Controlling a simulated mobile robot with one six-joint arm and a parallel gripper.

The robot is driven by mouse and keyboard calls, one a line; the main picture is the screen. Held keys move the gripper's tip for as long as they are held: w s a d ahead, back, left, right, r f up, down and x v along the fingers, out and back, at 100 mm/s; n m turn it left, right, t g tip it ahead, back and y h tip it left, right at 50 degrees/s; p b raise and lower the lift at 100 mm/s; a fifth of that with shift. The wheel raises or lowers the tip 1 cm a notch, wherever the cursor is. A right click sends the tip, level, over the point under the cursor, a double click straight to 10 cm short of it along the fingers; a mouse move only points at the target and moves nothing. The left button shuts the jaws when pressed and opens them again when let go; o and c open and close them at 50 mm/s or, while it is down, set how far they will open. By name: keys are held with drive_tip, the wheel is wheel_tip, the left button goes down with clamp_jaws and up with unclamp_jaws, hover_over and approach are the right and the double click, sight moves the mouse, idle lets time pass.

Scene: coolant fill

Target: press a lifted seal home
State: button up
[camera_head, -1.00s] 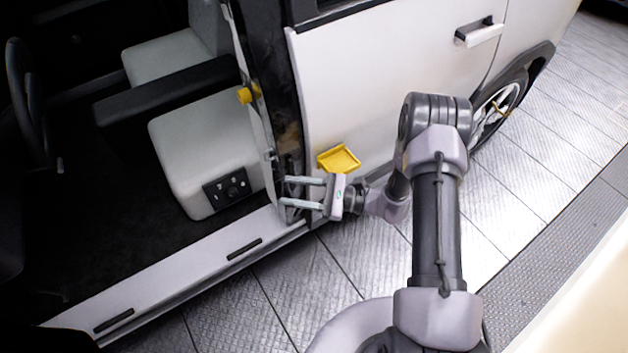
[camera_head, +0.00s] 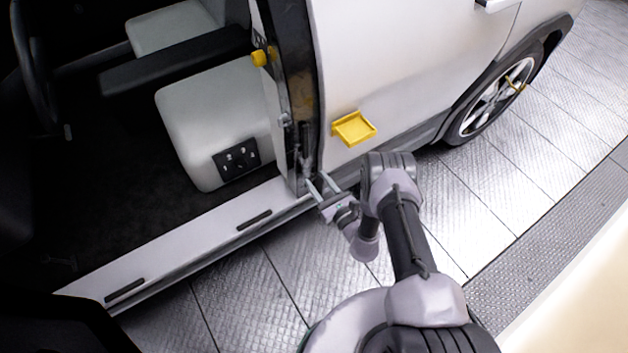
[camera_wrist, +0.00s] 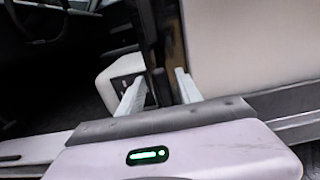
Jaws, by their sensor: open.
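The dark door pillar (camera_head: 295,70) stands between the open cab doorway and the white side panel, with a black strip along its edge. I cannot tell which stretch of seal is lifted. Brownish marks show on the pillar at mid-height. My gripper (camera_head: 318,181) is open, with its two pale fingers pointing at the foot of the pillar, near the end of the white sill (camera_head: 195,238). Contact with the pillar cannot be told.
A yellow tray (camera_head: 354,129) sits on the white side panel (camera_head: 405,60), above and right of my gripper. A yellow knob (camera_head: 261,57) is by the pillar. A pale seat base (camera_head: 205,135) stands inside the cab. The tiled floor (camera_head: 480,225) is clear toward the rear wheel (camera_head: 497,98).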

drive_tip(key=shift+b+x, duration=0.3)
drive_tip(key=shift+x, duration=1.05)
drive_tip(key=shift+c, duration=0.4)
clamp_jaws()
drive_tip(key=shift+s, duration=0.1)
